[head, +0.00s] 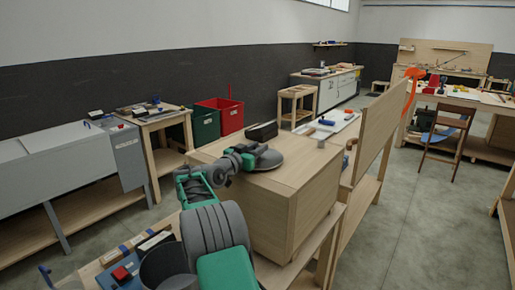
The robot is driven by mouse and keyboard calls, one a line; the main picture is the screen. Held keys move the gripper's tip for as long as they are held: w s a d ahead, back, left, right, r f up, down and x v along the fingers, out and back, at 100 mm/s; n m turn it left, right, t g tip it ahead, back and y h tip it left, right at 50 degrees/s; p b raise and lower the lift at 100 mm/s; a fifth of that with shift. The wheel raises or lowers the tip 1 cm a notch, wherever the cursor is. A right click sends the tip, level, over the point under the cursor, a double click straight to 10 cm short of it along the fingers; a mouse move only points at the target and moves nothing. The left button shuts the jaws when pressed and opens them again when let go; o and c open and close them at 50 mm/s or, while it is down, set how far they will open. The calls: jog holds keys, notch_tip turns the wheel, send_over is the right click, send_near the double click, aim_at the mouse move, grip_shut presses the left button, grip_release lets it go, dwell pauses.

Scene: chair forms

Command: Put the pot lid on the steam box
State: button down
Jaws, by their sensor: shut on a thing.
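I cannot tell whether the lid touches the wood. A long grey box on legs, perhaps the steam box (62,150), stands along the left wall, with a panelled end section (125,155). It is well apart from my gripper.
The wooden box (288,215) under the lid sits on a low bench, with a black case (262,132) on its top behind my gripper. An upright board (375,130) stands to the right. A small tool table (148,115) and green and red bins (228,113) stand behind.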

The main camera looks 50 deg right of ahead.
jog(key=shift+f+b, duration=0.2)
jog(key=shift+b, duration=0.1)
jog(key=c, duration=1.1)
grip_release()
jog(key=shift+r+p, duration=0.25)
jog(key=shift+p, duration=0.05)
jog(key=shift+a+f, duration=0.15)
jog(key=shift+a, duration=0.2)
jog(key=a+b, duration=0.1)
jog(key=a, duration=0.2)
jog(key=s+a+b, duration=0.1)
jog(key=a, duration=0.3)
jog(key=a+b, duration=0.1)
jog(key=a, duration=0.3)
jog(key=shift+s+a, duration=0.1)
jog(key=shift+s, duration=0.2)
